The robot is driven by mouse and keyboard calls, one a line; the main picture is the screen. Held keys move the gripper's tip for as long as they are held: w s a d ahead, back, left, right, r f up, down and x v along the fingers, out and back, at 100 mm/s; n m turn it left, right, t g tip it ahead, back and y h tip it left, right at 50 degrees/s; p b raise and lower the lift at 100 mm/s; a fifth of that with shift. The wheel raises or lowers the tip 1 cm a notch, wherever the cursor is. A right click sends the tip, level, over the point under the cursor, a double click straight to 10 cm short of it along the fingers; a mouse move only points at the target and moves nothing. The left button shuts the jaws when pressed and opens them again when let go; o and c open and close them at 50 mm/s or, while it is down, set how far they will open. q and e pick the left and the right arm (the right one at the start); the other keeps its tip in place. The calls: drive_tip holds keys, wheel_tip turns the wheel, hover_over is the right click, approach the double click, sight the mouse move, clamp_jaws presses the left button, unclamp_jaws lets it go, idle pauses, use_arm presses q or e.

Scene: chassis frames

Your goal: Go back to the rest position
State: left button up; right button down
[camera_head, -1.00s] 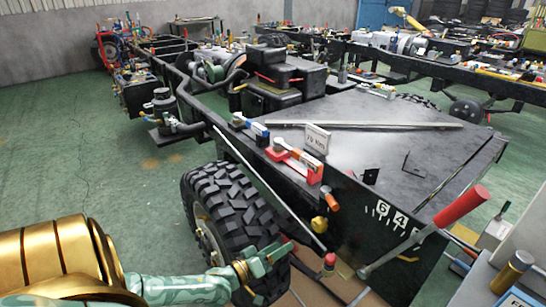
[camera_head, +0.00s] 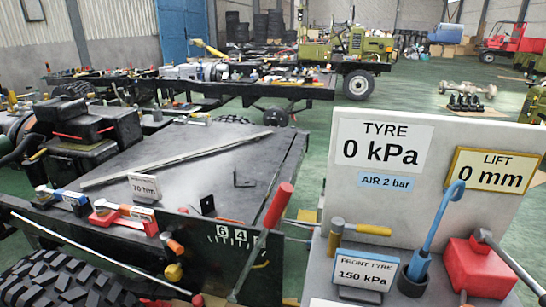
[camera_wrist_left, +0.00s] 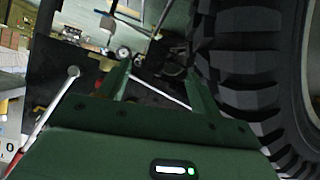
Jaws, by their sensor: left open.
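My left gripper (camera_wrist_left: 160,88) shows in the left wrist view. Its two green fingers are apart with nothing held between them. The black treaded tyre (camera_wrist_left: 250,55) stands close beside the fingers on the right of that view. In the head view the same tyre (camera_head: 65,280) is at the lower left, partly cut off by the frame. I cannot make out my left gripper in the head view. My right gripper is in neither view.
The black chassis deck (camera_head: 200,160) carries tools and a 70 Nm sign (camera_head: 145,187). A red-handled lever (camera_head: 277,205) rises at its near corner. At right, a grey board (camera_head: 420,200) reads TYRE 0 kPa and LIFT 0 mm. Green floor (camera_head: 400,90) lies open behind.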

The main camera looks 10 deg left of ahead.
use_arm(q)
drive_tip(key=s+f+m+g+y+p, duration=0.25)
drive_tip(key=s+f+g, duration=0.25)
drive_tip(key=s+f, duration=0.6)
drive_tip(key=s+d+f+m+g+p, duration=0.1)
drive_tip(key=s+d+f+g, duration=0.2)
drive_tip(key=s, duration=0.8)
drive_tip(key=s+d+f+m+g+p, duration=0.1)
drive_tip(key=s+d+m+g+p, duration=0.3)
drive_tip(key=s, duration=0.7)
drive_tip(key=s+d+r+n+h, duration=0.1)
drive_tip(key=s+d+n, duration=0.2)
drive_tip(key=s+d, duration=0.6)
drive_tip(key=shift+d+r+b, duration=0.25)
drive_tip(key=shift+b, duration=0.1)
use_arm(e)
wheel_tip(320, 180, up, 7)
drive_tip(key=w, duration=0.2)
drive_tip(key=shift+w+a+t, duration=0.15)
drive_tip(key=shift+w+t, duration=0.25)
use_arm(q)
drive_tip(key=shift+h, duration=0.25)
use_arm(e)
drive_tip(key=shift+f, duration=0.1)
